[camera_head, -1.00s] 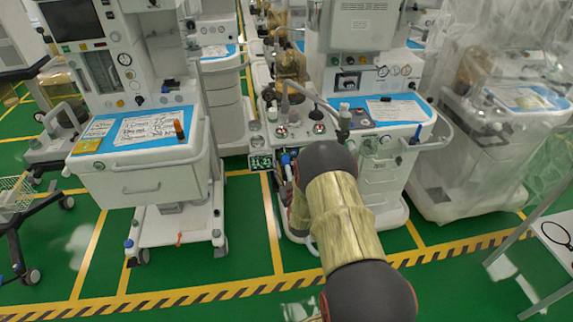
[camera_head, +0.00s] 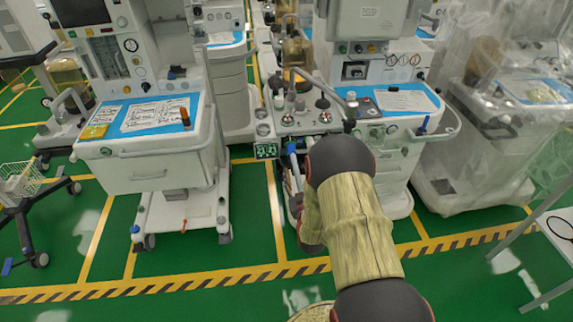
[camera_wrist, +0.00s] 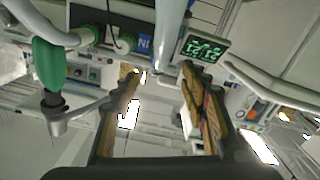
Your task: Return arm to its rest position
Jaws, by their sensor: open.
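My arm reaches from the bottom right of the head view toward the middle anaesthesia cart, bent at dark joints. Its far end is mostly hidden behind my own arm links in that view. In the wrist view my gripper (camera_wrist: 163,88) has its two fingers spread apart, with nothing held between them. A white tube (camera_wrist: 168,35) shows beyond the gap between the fingers. A small green-lit display (camera_wrist: 203,48) is to the upper right, and a green knob-like part (camera_wrist: 47,75) to the left. I cannot tell how close these are to the fingers.
The middle cart (camera_head: 380,137) stands behind my arm; its green-lit display also shows in the head view (camera_head: 267,151). A left cart (camera_head: 150,168) bears papers and an orange-brown bottle (camera_head: 185,117). A plastic-covered cart (camera_head: 480,160) stands right. Green floor (camera_head: 250,235) is open in front.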

